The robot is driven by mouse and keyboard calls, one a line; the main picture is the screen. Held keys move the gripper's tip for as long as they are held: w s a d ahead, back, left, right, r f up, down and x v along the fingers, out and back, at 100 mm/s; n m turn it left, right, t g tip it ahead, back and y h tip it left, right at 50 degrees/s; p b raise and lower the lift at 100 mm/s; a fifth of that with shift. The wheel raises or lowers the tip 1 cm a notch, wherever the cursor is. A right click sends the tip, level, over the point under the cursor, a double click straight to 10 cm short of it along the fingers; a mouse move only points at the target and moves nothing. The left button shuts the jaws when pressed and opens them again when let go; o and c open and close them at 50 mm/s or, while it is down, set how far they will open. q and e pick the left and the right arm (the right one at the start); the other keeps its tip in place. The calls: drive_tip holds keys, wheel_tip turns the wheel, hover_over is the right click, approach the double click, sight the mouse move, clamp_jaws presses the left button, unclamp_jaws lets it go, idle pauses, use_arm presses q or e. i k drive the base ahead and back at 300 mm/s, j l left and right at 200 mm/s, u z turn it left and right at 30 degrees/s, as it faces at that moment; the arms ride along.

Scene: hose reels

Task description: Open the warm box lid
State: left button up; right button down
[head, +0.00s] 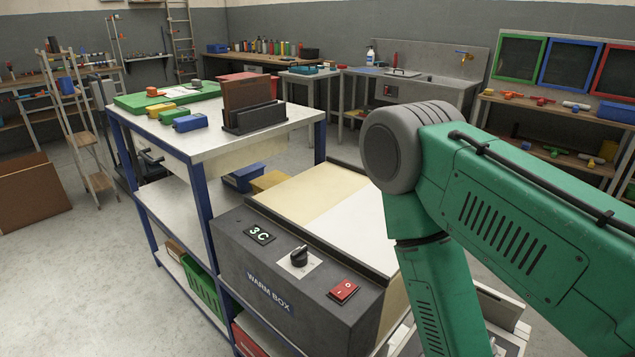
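The warm box (290,275) is a dark grey box labelled "WARM BOX" at the centre bottom of the head view. Its front panel has a display (259,234) reading "3C", a black knob (299,256) and a red switch (343,291). Behind the panel, its cream and white top, which looks like the lid (315,205), appears to lie flat within a dark edge. My green right arm comes in from the right and bends down, covering the right side of the box. Neither gripper shows.
A blue-framed shelf table (205,152) stands left of the box, holding a green board (165,97), blue block (190,123) and brown panel in a dark holder (255,118). A green crate (203,289) sits on its lower shelf. A sink (425,80) stands behind.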

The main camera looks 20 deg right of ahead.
sight(356, 225)
drive_tip(key=z, duration=1.15)
